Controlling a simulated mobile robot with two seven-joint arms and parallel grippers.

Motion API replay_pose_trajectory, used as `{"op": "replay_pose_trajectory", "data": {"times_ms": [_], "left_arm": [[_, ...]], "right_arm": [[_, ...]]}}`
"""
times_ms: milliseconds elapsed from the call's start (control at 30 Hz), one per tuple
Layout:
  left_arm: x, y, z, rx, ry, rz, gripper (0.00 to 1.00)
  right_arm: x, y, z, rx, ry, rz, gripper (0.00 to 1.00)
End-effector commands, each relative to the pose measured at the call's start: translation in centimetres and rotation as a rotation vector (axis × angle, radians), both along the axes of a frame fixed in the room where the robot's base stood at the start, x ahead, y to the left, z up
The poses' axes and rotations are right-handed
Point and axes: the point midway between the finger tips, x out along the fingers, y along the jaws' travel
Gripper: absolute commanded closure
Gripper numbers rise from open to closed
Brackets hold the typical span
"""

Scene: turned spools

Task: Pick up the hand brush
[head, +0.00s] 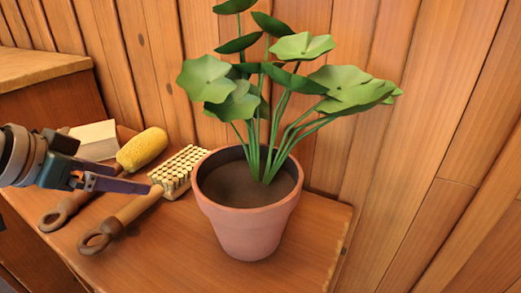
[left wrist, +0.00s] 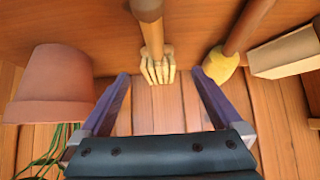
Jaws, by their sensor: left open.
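The hand brush (head: 133,208) lies on the wooden shelf, with a brown handle ending in a ring and a head of pale bristles toward the plant pot. My left gripper (head: 143,186) comes in from the left above the brush, and its finger covers part of the view near the handle. In the left wrist view, the brush (left wrist: 152,35) shows between the two open purple fingers (left wrist: 160,74), with its bristle head near the level of the fingertips. Nothing is held. I cannot tell the exact height gap. My right gripper is not in view.
A potted plant (head: 247,222) stands right of the brush, close to its head. A yellow-headed tool (head: 142,149) and a cream block (head: 94,140) lie to the left. A plank wall (head: 150,60) is behind. The shelf (head: 180,255) is clear in front.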

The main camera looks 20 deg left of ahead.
Motion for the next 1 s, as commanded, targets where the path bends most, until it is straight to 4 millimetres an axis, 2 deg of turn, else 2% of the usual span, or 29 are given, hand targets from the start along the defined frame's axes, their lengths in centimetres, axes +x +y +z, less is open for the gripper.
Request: {"op": "replay_pose_trajectory", "data": {"times_ms": [33, 100, 367, 633, 800, 1000], "left_arm": [[0.7, -0.1, -0.9, -0.001, -0.004, 0.001, 0.00], [1.3, -0.1, -1.6, -0.001, -0.003, 0.001, 0.00], [2.8, -0.4, -2.7, 0.000, 0.000, 0.000, 0.00], [5.7, -1.1, -5.0, -0.001, -0.001, -0.001, 0.00], [6.5, -1.1, -5.6, 0.002, 0.002, -0.001, 0.00], [6.5, -1.2, -5.5, 0.002, 0.003, -0.002, 0.00]], "right_arm": [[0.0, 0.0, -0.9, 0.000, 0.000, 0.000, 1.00], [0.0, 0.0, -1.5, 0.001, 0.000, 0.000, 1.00], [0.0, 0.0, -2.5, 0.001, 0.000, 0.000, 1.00], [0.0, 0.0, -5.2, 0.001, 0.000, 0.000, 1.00], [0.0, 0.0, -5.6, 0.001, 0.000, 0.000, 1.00], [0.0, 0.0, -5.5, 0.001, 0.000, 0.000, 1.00]]}}
